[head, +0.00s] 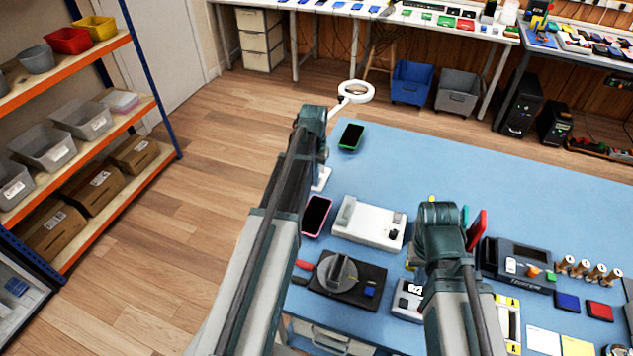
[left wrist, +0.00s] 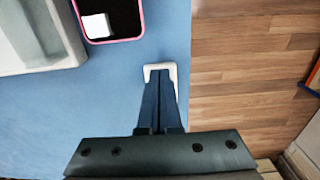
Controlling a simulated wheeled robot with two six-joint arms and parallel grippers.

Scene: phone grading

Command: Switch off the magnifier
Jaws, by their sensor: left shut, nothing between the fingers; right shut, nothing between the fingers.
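The magnifier (head: 356,91) has a white ring head that rises above the blue table's far left corner in the head view. Its white base (head: 321,179) shows partly beside my left arm, which hides most of its stand. In the left wrist view the base (left wrist: 148,68) is a pale block, with my left gripper (left wrist: 160,73) shut and empty, its tips over the base. I cannot tell whether they touch it. My right gripper (head: 440,240) is shut over the table's middle, its fingers mostly hidden by its own arm.
A pink-rimmed phone (head: 316,215) lies near the base, and a green-rimmed phone (head: 351,136) lies farther back. A white box device (head: 368,222) and a black plate with a dial (head: 340,272) stand between my arms. The table's far right is clear.

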